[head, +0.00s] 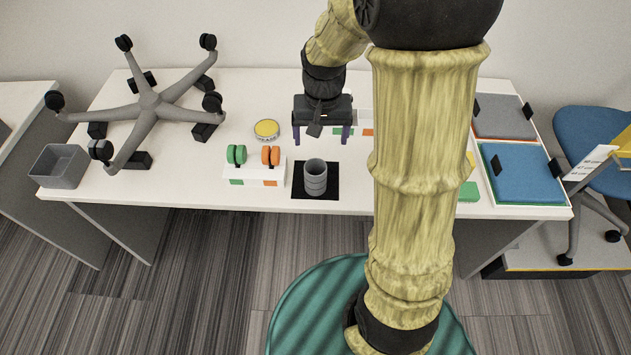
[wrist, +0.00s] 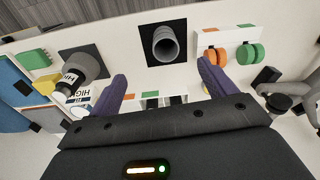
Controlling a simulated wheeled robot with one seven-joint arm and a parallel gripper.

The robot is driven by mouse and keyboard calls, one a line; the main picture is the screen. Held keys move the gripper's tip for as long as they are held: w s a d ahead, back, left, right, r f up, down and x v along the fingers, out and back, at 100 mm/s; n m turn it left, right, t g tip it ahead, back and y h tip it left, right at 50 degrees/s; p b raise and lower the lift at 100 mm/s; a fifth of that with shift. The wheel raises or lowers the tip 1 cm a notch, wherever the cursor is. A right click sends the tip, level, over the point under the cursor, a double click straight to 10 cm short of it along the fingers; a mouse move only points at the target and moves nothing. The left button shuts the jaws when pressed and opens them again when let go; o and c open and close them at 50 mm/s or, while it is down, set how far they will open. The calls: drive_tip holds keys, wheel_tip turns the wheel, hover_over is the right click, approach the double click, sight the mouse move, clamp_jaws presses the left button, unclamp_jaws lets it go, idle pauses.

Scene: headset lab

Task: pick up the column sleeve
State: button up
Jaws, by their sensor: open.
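The column sleeve (head: 315,177) is a grey hollow cylinder standing upright on a black square mat (head: 328,187) near the table's front edge. It also shows in the wrist view (wrist: 166,44), top centre, with its open end towards the camera. My gripper (head: 322,137) is above the table, behind the sleeve in the head view. Its two purple fingers are spread with nothing between them. In the wrist view my gripper (wrist: 160,85) points towards the sleeve, which lies beyond the fingertips and roughly between them.
A white holder (head: 258,172) with green and orange wheels stands just left of the sleeve. Behind it is a yellow-lidded grease tin (head: 266,129). A chair base (head: 149,104) and a grey bin (head: 60,166) are further left. A blue pad (head: 523,172) lies right.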

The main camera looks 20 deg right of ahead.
drive_tip(key=w, duration=0.1)
drive_tip(key=w+f, duration=0.1)
drive_tip(key=w+m, duration=0.1)
drive_tip(key=shift+w+f+g, duration=0.1)
drive_tip(key=shift+f+g, duration=0.15)
drive_tip(key=shift+g, duration=0.05)
approach(315, 172)
drive_tip(key=s, duration=0.3)
drive_tip(key=shift+s+a+r, duration=0.2)
drive_tip(key=shift+r, duration=0.1)
drive_tip(key=shift+f, duration=0.55)
drive_tip(key=shift+f, duration=0.1)
drive_tip(key=shift+w+a+f+p, duration=0.1)
drive_tip(key=shift+f+p, duration=0.1)
drive_tip(key=shift+f, duration=0.65)
drive_tip(key=shift+w+d+f+p, duration=0.1)
drive_tip(key=shift+f+p, duration=0.1)
drive_tip(key=shift+f, duration=0.6)
drive_tip(key=shift+w+a+f+p, duration=0.1)
drive_tip(key=shift+f+p, duration=0.1)
drive_tip(key=shift+f, duration=0.65)
